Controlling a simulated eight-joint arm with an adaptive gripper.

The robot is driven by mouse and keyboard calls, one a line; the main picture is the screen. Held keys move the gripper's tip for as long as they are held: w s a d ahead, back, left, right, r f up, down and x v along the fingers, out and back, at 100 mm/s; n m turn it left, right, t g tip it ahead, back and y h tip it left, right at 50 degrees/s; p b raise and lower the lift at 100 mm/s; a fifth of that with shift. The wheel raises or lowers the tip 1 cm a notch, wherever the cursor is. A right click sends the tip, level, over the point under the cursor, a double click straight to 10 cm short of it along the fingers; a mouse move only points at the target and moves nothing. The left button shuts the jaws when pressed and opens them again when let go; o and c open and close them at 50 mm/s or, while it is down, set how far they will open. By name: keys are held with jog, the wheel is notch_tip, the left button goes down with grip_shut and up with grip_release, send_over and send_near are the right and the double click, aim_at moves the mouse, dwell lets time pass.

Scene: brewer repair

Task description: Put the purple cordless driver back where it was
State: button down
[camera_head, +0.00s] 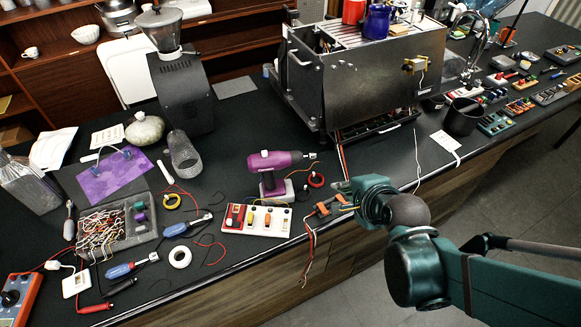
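The purple cordless driver (270,161) stands upright on its base on the black counter, with its chuck pointing right. It is behind the white switch box and in front of the espresso machine. My gripper (343,194) is to the right of and nearer than the driver, low over the counter's front edge, and apart from the driver. Its fingers are small and partly hidden by my wrist, so I cannot tell whether they are open or shut. Nothing in view marks where the driver was before.
A white box with coloured switches (255,219) is just in front of the driver. The espresso machine (365,75) stands behind; a grey parts tray (128,228) and hand tools crowd the left.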

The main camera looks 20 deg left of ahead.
aim_at(265, 176)
jog(key=s+a+r+m+g+y+p, duration=0.3)
jog(key=s+a+r+m+g, duration=0.1)
jog(key=s+m, duration=0.4)
jog(key=a+r+m, duration=0.1)
jog(key=a+m, duration=0.1)
jog(key=shift+s+a+m, duration=0.2)
jog(key=shift+s+m, duration=0.1)
jog(key=shift+a+f, duration=0.1)
jog(key=shift+f, duration=0.1)
jog(key=shift+b+x, duration=1)
jog(key=shift+x, duration=3.85)
jog(key=shift+w+a, duration=0.2)
jog(key=shift+a, duration=0.45)
jog(key=shift+w+a, duration=0.25)
jog(key=shift+a, duration=0.35)
jog(key=shift+w+a, duration=0.2)
jog(key=shift+a, duration=0.45)
jog(key=w+a, duration=0.1)
jog(key=a, duration=0.1)
jog(key=w+a+b, duration=0.1)
jog(key=a, duration=0.3)
jog(key=shift+w+a+b, duration=0.35)
jog(key=shift+w+a, duration=0.05)
